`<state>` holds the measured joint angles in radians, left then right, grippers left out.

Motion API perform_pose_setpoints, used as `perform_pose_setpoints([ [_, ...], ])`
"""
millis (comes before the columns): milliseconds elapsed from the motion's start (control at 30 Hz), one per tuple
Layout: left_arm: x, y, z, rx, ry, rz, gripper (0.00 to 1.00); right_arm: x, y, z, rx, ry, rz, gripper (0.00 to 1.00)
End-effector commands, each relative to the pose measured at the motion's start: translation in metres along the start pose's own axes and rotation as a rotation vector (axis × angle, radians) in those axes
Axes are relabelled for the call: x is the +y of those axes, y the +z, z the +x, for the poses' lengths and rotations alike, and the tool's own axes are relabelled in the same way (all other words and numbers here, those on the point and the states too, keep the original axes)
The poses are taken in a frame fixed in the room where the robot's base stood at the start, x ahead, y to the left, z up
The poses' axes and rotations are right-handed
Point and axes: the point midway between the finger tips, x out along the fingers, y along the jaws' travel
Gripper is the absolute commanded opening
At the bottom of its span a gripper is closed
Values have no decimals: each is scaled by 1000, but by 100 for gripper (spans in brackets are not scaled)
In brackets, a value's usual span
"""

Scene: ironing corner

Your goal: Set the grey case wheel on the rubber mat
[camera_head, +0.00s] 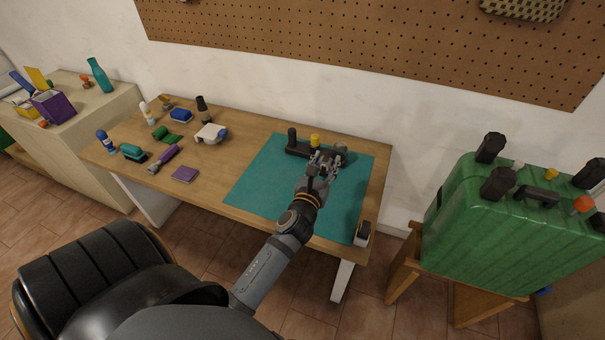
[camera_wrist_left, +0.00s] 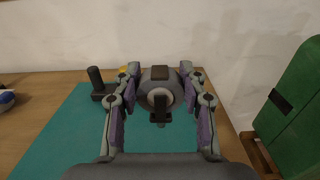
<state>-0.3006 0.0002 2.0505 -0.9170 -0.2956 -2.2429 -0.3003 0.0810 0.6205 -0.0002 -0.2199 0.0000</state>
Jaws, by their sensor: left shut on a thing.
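The grey case wheel (camera_wrist_left: 147,88) is between the fingers of my left gripper (camera_wrist_left: 160,100), with a pale ring and a dark bracket facing the wrist camera. My left gripper (camera_head: 325,162) is shut on it over the back right of the teal rubber mat (camera_head: 263,185). In the head view the wheel (camera_head: 340,149) shows only partly, at the fingertips. I cannot tell whether it touches the mat. The mat also shows in the wrist view (camera_wrist_left: 60,140). My right gripper is not in view.
A dark base with an upright post (camera_head: 292,138) and a yellow piece (camera_head: 315,140) stand just left of my gripper. A small black-and-white item (camera_head: 362,233) sits at the mat's front right corner. Several small items crowd the table's left half. A green case (camera_head: 500,235) stands right.

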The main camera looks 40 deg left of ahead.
Motion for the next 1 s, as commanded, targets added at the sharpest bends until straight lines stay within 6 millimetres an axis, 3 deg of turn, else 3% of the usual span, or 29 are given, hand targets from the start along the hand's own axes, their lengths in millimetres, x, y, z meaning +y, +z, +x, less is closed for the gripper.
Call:
perform_pose_setpoints([
  [100, 23, -19, 22, -4, -2, 15, 9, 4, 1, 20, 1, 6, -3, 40],
  [267, 57, -39, 55, -4, 1, 12, 9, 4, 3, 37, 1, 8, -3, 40],
  [400, 76, -72, 74, -1, 3, 5, 9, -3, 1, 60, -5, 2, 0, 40],
  [500, 86, -85, 82, -1, 3, 4, 9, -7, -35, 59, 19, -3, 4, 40],
  [767, 92, -91, 89, -1, 2, 2, 9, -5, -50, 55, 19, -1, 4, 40],
  [1000, 94, -125, 91, 0, 2, 1, 9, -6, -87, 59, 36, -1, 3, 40],
])
